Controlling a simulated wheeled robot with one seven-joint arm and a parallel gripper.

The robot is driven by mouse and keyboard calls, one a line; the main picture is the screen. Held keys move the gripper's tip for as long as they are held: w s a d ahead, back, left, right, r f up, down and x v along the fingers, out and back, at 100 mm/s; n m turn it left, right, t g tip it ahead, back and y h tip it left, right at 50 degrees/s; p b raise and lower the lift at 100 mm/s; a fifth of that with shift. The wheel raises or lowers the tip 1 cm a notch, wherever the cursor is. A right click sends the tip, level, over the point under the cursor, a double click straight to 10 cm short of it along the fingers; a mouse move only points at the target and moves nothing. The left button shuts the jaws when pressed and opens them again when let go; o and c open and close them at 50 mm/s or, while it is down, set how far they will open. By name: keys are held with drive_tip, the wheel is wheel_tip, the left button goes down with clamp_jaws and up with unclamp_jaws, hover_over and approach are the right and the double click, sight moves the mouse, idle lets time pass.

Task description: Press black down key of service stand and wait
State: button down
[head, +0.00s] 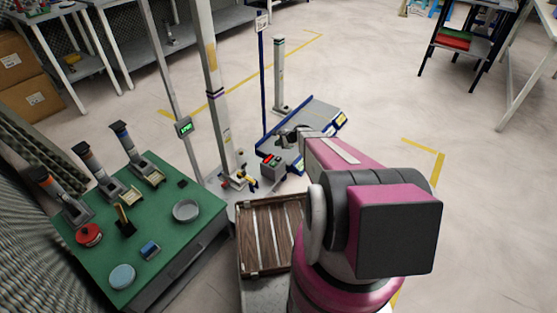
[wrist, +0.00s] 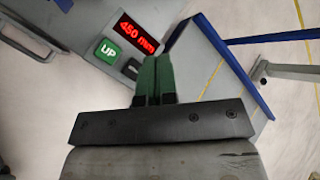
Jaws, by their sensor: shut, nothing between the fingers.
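In the wrist view, a grey control panel carries a red-lit display (wrist: 137,33) reading 450 mm and a green key (wrist: 108,52) marked UP. A dark key (wrist: 131,68) shows right of the UP key, partly hidden behind my gripper; its label cannot be read. My gripper (wrist: 153,62) is shut and empty, its green fingertips side by side just right of the dark key. Whether they touch the panel cannot be told. In the head view, the blue-edged stand (head: 315,117) lies beyond my arm, with a small grey box (head: 272,168) at its near left.
A green-topped table (head: 165,235) on the left holds a grey dish (head: 186,210), a red round item (head: 88,235) and several upright devices. A slatted wooden crate (head: 270,235) stands left of my arm. White posts rise behind it.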

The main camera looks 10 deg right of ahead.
sight(279, 159)
drive_tip(key=shift+f, duration=4.1)
drive_tip(key=shift+f, duration=0.15)
drive_tip(key=shift+f, duration=0.25)
